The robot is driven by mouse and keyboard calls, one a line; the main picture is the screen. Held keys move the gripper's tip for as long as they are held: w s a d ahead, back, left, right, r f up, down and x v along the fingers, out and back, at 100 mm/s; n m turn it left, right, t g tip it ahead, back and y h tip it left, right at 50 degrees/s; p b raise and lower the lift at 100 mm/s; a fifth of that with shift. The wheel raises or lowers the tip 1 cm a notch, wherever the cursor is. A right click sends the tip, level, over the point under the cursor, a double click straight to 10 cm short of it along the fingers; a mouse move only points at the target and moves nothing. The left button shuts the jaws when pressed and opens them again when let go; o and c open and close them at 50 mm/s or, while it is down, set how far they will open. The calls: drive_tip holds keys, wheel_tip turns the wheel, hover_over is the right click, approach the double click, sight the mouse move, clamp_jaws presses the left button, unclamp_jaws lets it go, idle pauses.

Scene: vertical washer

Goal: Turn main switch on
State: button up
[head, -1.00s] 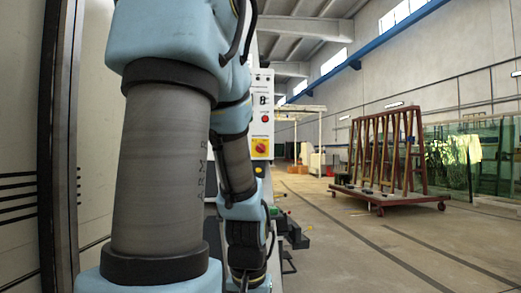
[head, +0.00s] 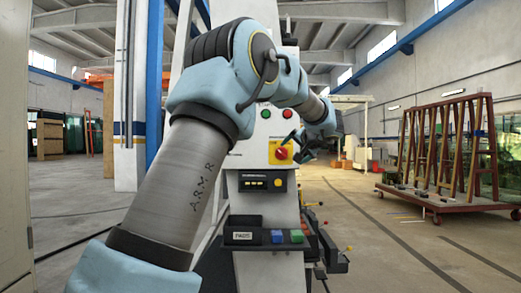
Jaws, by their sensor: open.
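The main switch (head: 281,153) is a red rotary knob on a yellow square plate, on the white face of the washer's control column (head: 250,150). My arm reaches from the lower left, over the column's upper part, and bends down on its right side. My gripper (head: 298,148) is open at the right of the switch, with its dark fingers close to the knob in the picture. I cannot tell whether they touch it. The knob's exact setting is too small to read.
Green and red buttons (head: 276,114) sit above the switch. A brown rack (head: 440,150) stands at right. Open floor lies between.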

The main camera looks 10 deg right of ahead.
sight(283, 153)
drive_tip(key=shift+t, duration=0.3)
drive_tip(key=p+x, duration=0.1)
drive_tip(key=x, duration=0.2)
drive_tip(key=r+p+x, duration=0.1)
drive_tip(key=x, duration=0.3)
drive_tip(key=d+r+p+x, duration=0.1)
drive_tip(key=x, duration=0.3)
drive_tip(key=shift+w+a+r, duration=0.1)
drive_tip(key=shift+w+r, duration=0.05)
drive_tip(key=shift+w, duration=0.5)
drive_tip(key=c, duration=1.4)
